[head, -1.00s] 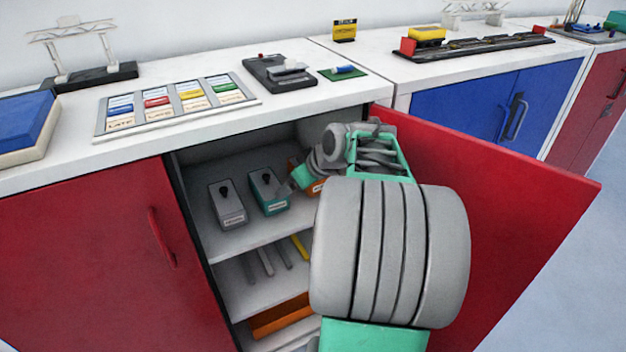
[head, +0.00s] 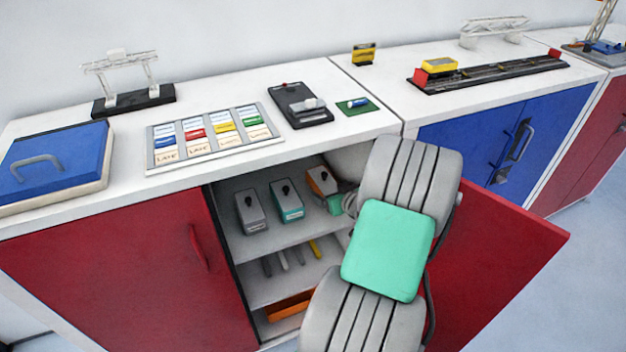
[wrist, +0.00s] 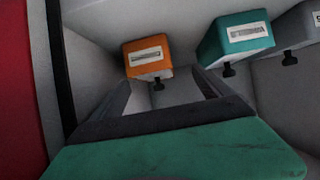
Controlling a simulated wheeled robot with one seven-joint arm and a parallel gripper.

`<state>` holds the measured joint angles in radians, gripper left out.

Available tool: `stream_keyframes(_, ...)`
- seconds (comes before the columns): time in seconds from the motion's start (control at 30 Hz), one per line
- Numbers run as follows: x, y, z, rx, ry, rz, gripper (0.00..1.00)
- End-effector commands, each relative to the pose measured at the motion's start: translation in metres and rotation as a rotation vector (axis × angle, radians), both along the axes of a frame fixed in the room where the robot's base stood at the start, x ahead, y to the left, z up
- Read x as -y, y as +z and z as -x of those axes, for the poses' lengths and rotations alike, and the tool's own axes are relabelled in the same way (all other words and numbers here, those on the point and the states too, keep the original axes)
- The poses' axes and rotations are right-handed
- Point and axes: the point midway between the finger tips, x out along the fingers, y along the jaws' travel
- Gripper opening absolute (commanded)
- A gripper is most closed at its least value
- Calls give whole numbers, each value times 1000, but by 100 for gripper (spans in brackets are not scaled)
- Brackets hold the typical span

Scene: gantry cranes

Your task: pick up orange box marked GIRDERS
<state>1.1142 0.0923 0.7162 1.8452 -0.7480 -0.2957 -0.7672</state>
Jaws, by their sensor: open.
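The orange box (head: 320,181) stands upright on the upper shelf of the open cabinet, at the right end of a row of three. It has a dark knob on top and a pale label whose writing I cannot read. In the wrist view the orange box (wrist: 147,60) appears upside down, knob downward, ahead of my gripper. My gripper (wrist: 160,88) is open, its fingers spread on either side of the knob in that picture, with nothing held. In the head view my gripper is mostly hidden behind my arm, near the orange box.
A teal box (head: 287,203) and a grey box (head: 250,212) stand left of the orange one. The open red door (head: 500,235) and cabinet side wall bound the space to the right. A lower shelf (head: 285,286) holds bars. The white counter (head: 320,135) is above.

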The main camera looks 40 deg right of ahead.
Motion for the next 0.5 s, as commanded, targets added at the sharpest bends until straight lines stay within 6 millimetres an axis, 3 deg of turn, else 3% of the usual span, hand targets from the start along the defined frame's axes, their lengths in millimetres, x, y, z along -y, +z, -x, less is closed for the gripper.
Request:
stream_keyframes(0.17, 6, -9, -6, 6, -16, -9, 89)
stream_keyframes(0.5, 10, -39, -54, 6, -12, -9, 89)
